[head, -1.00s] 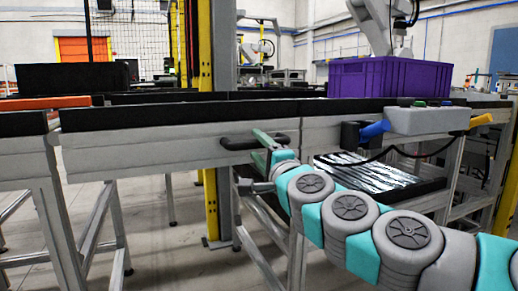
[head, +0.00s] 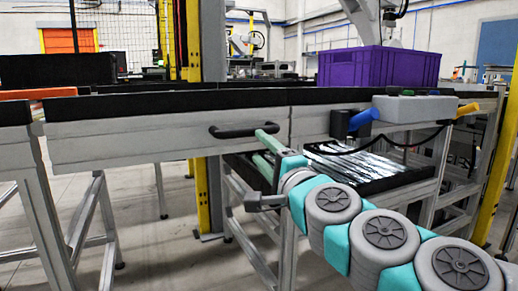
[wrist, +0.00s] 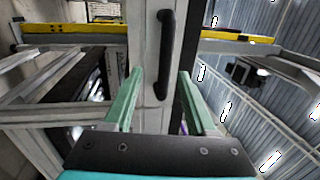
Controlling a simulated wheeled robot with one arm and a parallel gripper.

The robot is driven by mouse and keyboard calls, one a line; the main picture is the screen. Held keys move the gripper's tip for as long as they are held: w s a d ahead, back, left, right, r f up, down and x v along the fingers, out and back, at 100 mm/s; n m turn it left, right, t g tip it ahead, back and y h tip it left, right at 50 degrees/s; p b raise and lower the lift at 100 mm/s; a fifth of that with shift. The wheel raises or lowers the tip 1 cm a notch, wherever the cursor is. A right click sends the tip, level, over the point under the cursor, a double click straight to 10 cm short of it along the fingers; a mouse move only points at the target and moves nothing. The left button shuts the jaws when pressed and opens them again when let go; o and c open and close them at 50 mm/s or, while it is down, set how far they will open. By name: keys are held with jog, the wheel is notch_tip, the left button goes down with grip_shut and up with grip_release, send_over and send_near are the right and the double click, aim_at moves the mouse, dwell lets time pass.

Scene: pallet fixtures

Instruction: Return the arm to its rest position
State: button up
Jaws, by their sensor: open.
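My gripper (head: 259,146) is open, its two green fingers apart with nothing between them. In the head view it is just in front of a black bar handle (head: 228,132) on the grey conveyor frame (head: 110,143). The upper finger overlaps the handle's right part in the picture. In the wrist view the fingers (wrist: 160,75) point at the frame, and the handle (wrist: 166,40) stands upright beyond them, nearer the right finger. A gap seems to lie between fingertips and handle, but its depth is hard to tell. My arm reaches in from the lower right.
A grey control box (head: 425,109) with a blue-handled part (head: 362,120) is on the frame to the right. A shelf with a shiny wrapped load (head: 365,166) is below. A purple crate (head: 378,69) sits on top. Open floor (head: 150,240) lies at lower left.

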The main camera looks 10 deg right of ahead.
jog(key=shift+s, duration=0.1)
dwell(0.3)
jog(key=s+a+f+n+g+y, duration=0.1)
jog(key=s+a+f+n+g, duration=0.4)
jog(key=f, duration=0.4)
jog(key=s+a+f+n+g+y, duration=0.2)
jog(key=s+a+f+n+g, duration=0.1)
jog(key=a+f+n+g, duration=0.4)
jog(key=s+d+f+n+g+h, duration=0.1)
jog(key=s+d+f, duration=0.15)
jog(key=f, duration=0.25)
jog(key=s+d+f+n+g+h, duration=0.1)
jog(key=s+d+f+h, duration=0.1)
jog(key=s+f, duration=0.3)
jog(key=s+d+f+g+h, duration=0.3)
jog(key=s+d+f+g, duration=0.15)
jog(key=s+d, duration=0.3)
jog(key=s+d+f+g+h, duration=0.3)
jog(key=s+d+f, duration=0.25)
jog(key=s, duration=0.35)
notch_tip(320, 180, up, 14)
jog(key=p, duration=1.3)
jog(key=shift+s+d+n, duration=0.15)
jog(key=shift+d+n, duration=0.05)
jog(key=shift+n, duration=0.1)
jog(key=shift+f, duration=0.15)
